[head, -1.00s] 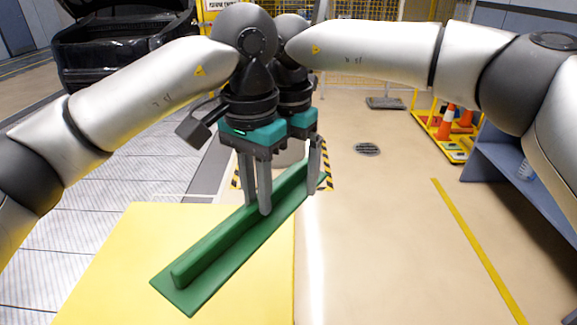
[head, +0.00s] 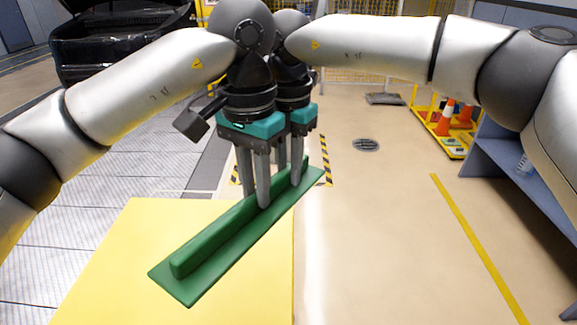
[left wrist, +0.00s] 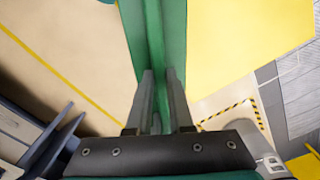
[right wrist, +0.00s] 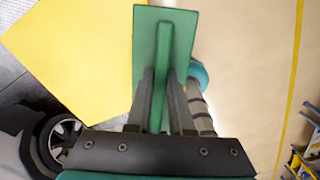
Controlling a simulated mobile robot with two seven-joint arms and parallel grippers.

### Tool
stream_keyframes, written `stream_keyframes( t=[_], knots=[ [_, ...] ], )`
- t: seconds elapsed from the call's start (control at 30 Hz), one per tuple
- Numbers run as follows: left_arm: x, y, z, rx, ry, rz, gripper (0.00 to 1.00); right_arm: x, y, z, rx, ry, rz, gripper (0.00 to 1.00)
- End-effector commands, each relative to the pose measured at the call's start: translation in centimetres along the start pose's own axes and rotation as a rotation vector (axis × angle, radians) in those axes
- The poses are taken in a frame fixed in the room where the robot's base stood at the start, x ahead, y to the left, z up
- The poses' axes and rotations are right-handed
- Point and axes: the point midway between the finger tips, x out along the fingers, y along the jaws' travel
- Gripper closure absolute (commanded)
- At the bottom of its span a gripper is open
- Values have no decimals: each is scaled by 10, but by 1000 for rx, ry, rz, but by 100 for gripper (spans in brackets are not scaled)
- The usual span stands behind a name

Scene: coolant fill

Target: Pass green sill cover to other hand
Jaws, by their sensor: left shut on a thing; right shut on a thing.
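The green sill cover (head: 215,245) is a long flat strip with a raised rib, held in the air and slanting from lower left to upper right in the head view. My left gripper (head: 256,203) is shut on its rib near the middle. My right gripper (head: 289,178) is just behind, shut on the rib nearer the far end. In the left wrist view the sill cover (left wrist: 176,40) runs up between the left fingers (left wrist: 161,80). In the right wrist view the sill cover's end (right wrist: 147,50) shows past the right fingers (right wrist: 160,78).
A yellow surface (head: 110,270) lies below the sill cover. A black car (head: 115,45) with its hood up stands at the back left. A blue shelf (head: 530,170) and a yellow rack with orange cones (head: 445,122) are at the right.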

Motion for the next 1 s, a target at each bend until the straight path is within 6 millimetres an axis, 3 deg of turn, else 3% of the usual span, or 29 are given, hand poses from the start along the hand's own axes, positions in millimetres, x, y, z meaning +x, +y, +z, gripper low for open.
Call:
stream_keyframes(
  t=[0.33, 0.37, 0.63, 1.0],
  knots=[
    [0, 3, 0, 11, 0, 6, 100, -1, 2, -1, -2, 0, 8, 100],
    [0, 3, 0, 11, -1, 6, 77, -2, 2, -1, -2, 0, 9, 100],
    [1, 2, 0, 8, -2, 4, 47, -2, 2, -1, -1, 0, 8, 100],
    [-6, 2, 0, 6, -1, 3, 46, -2, 1, 0, 0, 0, 6, 100]
  ],
)
